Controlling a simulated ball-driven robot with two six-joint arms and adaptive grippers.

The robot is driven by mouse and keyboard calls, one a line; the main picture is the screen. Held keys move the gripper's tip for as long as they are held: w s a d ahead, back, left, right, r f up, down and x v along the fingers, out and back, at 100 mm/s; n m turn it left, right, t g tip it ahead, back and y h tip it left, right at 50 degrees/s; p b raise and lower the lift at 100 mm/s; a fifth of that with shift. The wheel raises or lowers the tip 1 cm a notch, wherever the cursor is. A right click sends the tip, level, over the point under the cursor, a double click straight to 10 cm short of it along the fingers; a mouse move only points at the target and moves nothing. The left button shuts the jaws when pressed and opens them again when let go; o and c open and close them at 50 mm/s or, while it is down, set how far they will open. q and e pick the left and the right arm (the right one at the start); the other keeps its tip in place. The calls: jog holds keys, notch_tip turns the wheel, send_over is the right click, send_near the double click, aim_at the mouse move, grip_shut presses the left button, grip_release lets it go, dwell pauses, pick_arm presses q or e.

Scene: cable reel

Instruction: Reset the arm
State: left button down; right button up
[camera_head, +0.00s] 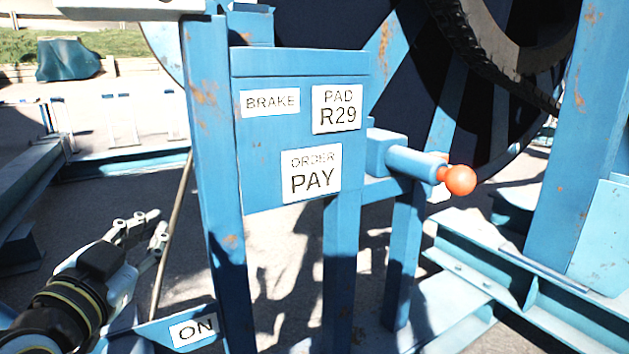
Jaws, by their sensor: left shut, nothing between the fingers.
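My left gripper (148,236) is at the lower left, at the end of my black arm. Its two fingers point up and to the right, and it is shut with nothing between them. It is left of the blue brake post and above the plate with the "ON" label (194,329), apart from the post. My right gripper is not in view.
The blue brake panel (262,170) carries "BRAKE", "PAD R29" and "ORDER PAY" labels. A blue handle with an orange ball knob (460,180) sticks out right. The large dark reel (320,40) stands behind. A thin brown rod (171,240) leans beside the gripper.

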pick_arm(q)
jog(key=s+a+f+n+g+y, duration=0.1)
jog(key=s+f+n+g, duration=0.1)
jog(key=s+f+g, duration=0.5)
jog(key=s+a+f+n+g, duration=0.2)
jog(key=s+f+g, duration=0.1)
jog(key=s, duration=0.9)
jog(key=s+a+f+n+g+y, duration=0.1)
jog(key=s+f+n+g, duration=0.1)
jog(key=s+f+g, duration=0.55)
jog(key=s+a+f+t, duration=0.1)
jog(key=s+f, duration=0.1)
jog(key=f, duration=1.1)
jog(key=s+a+f, duration=0.2)
jog(key=s+f, duration=0.1)
jog(key=f, duration=0.9)
jog(key=s+f+g, duration=0.1)
jog(key=s+f, duration=1.3)
jog(key=s, duration=0.3)
jog(key=shift+s+a, duration=0.35)
jog(key=shift+s, duration=0.05)
jog(key=shift+w, duration=0.1)
